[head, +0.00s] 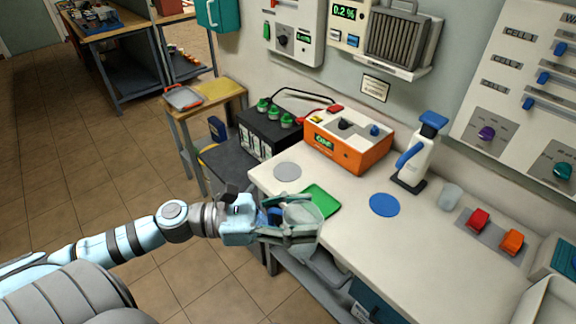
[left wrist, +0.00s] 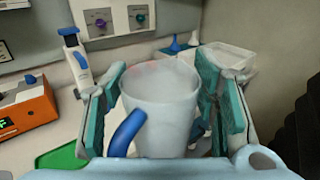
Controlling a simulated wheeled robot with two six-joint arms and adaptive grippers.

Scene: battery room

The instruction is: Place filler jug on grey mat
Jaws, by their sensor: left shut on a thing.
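The filler jug (head: 302,213) is a translucent pale cup with a blue handle. My left gripper (head: 303,230) is shut on it and holds it upright by the counter's front edge. In the left wrist view the jug (left wrist: 160,105) sits between the two teal-padded fingers, its handle at the lower left. The grey mat (head: 287,171) is a bare round disc on the counter near its left end, behind the gripper. My right gripper is not in view.
On the white counter are a green mat (head: 322,201), a blue round mat (head: 384,205), an orange device (head: 348,142) and a white bottle with a blue handle (head: 416,160). A black battery (head: 262,138) stands left of the counter.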

